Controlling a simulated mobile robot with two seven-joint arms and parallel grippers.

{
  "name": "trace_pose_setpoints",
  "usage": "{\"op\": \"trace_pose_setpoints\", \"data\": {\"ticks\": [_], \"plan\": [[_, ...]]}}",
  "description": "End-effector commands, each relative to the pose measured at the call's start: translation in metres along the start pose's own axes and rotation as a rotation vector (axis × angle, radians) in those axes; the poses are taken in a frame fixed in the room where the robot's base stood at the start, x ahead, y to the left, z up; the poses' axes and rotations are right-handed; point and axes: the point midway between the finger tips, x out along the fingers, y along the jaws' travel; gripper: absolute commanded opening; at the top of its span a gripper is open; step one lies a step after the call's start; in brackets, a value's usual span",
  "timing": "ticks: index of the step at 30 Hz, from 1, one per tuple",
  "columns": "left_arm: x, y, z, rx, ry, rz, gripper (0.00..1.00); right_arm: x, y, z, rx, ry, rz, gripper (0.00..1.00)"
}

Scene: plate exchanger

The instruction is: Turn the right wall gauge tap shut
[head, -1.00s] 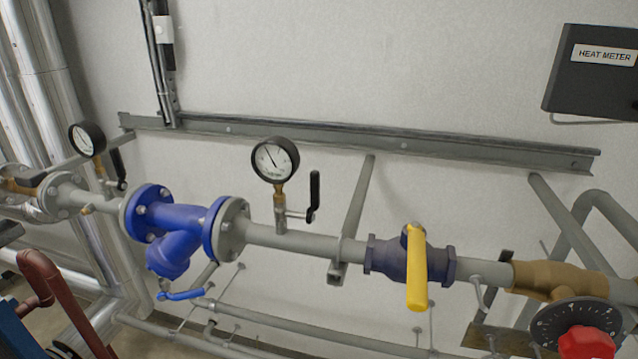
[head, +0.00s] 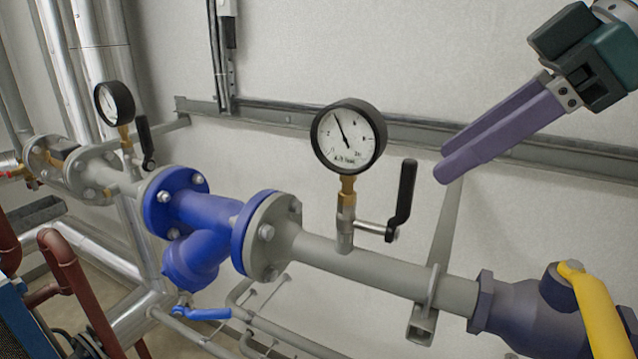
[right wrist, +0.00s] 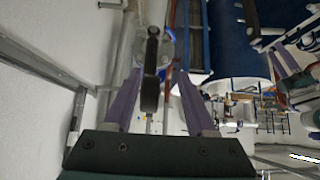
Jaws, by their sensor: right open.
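The right wall gauge (head: 349,137) has a white dial and a black rim, on a brass stem above the grey pipe. Its tap has a black lever (head: 405,192) that stands up, tilted slightly right, at the end of a short side stem. My right gripper (head: 442,166) comes in from the upper right with purple fingers, open and empty, a little right of the lever and apart from it. In the right wrist view the black lever (right wrist: 151,72) appears between the open fingers, ahead of them.
A yellow-handled valve (head: 597,312) sits on the pipe at lower right. A blue strainer (head: 205,222) is left of the gauge. A second gauge (head: 114,103) with a black lever is farther left. A grey rail (head: 285,118) runs along the wall behind.

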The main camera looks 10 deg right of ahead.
Motion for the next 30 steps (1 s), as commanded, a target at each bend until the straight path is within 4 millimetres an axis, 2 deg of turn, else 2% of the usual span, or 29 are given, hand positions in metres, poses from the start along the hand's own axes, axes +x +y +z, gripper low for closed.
{"op": "trace_pose_setpoints", "data": {"ticks": [1, 5, 8, 18, 24, 30], "plan": [[0.004, 0.000, 0.001, 0.000, 0.000, 0.000, 0.50, -0.006, 0.007, -0.001, 0.009, 0.012, 0.012, 0.56], [0.000, 0.000, 0.000, 0.000, 0.000, 0.000, 0.50, -0.009, 0.012, -0.007, 0.021, 0.030, 0.015, 0.56], [-0.009, 0.000, -0.003, -0.002, -0.001, 0.001, 0.50, 0.002, 0.012, -0.009, 0.023, 0.030, 0.011, 0.56], [-0.040, 0.001, -0.013, -0.012, -0.001, 0.008, 0.50, 0.066, 0.012, -0.011, 0.022, 0.029, 0.013, 0.56], [-0.044, 0.001, -0.014, -0.012, -0.001, 0.008, 0.50, 0.084, 0.013, -0.009, 0.020, 0.029, 0.013, 0.56], [-0.044, 0.001, -0.014, -0.011, -0.002, 0.008, 0.50, 0.087, 0.013, -0.008, 0.020, 0.029, 0.016, 0.56]]}}
